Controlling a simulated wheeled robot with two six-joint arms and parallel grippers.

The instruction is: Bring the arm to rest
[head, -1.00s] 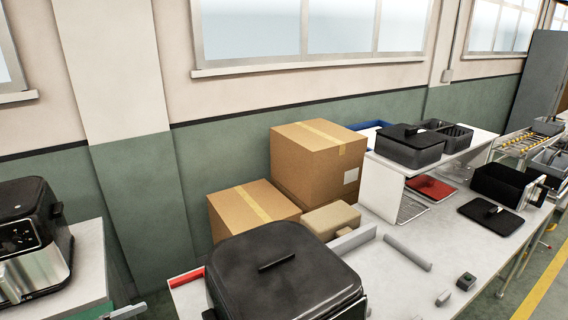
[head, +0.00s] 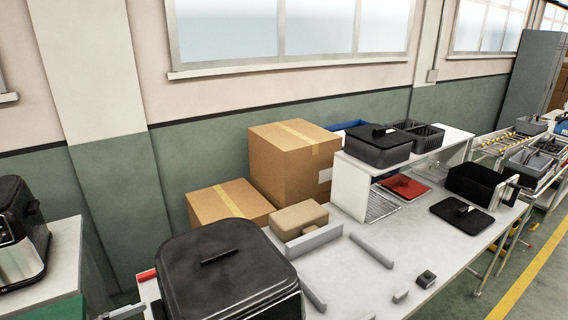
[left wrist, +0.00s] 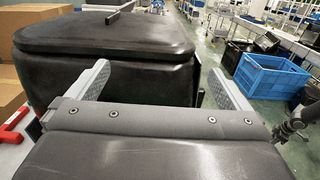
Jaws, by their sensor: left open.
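My left gripper (left wrist: 157,82) shows in the left wrist view, with its two grey fingers spread apart and nothing between them. A large black lidded appliance (left wrist: 110,45) fills the view just beyond the fingers; I cannot tell whether they touch it. A black lidded appliance also stands at the front of the table in the head view (head: 228,275). I cannot make out either gripper clearly in the head view. My right gripper is not recognisable in any view.
A raised shelf holds a grey lidded bin (head: 378,150). A black bin (head: 475,185) and red tray (head: 405,187) lie right. Another fryer (head: 20,235) stands left.

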